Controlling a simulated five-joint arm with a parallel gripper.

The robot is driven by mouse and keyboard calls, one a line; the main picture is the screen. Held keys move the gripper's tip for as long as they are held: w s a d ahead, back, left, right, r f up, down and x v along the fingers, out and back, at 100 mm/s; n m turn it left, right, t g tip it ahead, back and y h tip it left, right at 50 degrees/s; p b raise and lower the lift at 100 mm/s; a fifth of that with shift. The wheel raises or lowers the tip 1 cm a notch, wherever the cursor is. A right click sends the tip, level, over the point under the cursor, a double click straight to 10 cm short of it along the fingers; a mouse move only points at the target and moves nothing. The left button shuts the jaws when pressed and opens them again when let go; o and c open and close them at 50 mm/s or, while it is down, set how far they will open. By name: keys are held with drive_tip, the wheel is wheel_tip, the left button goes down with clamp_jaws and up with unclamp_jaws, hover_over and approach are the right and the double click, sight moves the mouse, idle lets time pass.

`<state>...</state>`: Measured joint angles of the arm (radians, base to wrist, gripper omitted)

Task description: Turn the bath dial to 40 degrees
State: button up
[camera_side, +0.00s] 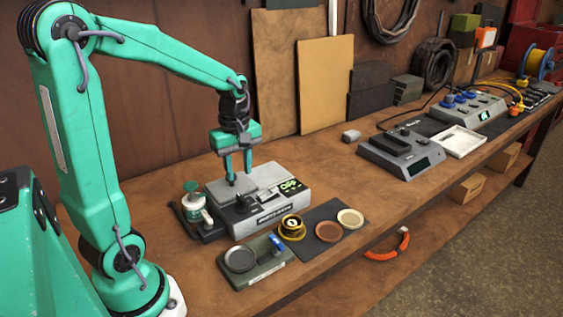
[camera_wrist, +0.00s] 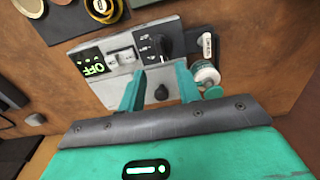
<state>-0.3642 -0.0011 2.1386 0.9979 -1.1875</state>
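The bath is a grey box (camera_side: 270,178) on the bench, with a lit green display (camera_side: 290,185) reading OFF. The wrist view shows the same OFF display (camera_wrist: 93,68).
A jar with a green lid (camera_side: 195,207) stands close left of the box. In front are a green plate with a dark dish (camera_side: 240,259), a yellow-and-black round item (camera_side: 292,227) and a dark mat (camera_side: 325,245) with two discs. Other grey devices (camera_side: 402,153) stand farther right.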

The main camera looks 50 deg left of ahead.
sight(241, 196)
drive_tip(key=shift+a+f, duration=0.1)
drive_tip(key=shift+f, duration=0.15)
drive_tip(key=shift+f, duration=3.75)
clamp_jaws()
